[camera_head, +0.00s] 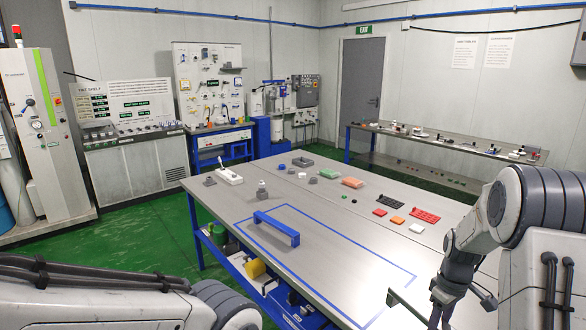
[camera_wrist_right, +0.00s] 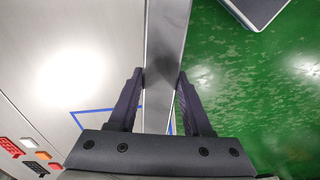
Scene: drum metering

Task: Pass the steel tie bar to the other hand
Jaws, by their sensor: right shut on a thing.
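The steel tie bar (camera_wrist_right: 165,50) is a long, flat grey bar in the right wrist view. It runs from the top edge down between the two dark fingers of my right gripper (camera_wrist_right: 160,80), which are shut on it. In the head view my right gripper (camera_head: 442,302) points down at the lower right, over the near right part of the table. The bar is hard to make out there. My left arm shows along the bottom left of the head view, but its gripper is out of the picture.
The taped area is mostly clear. The green floor (camera_wrist_right: 240,80) lies beyond the table edge.

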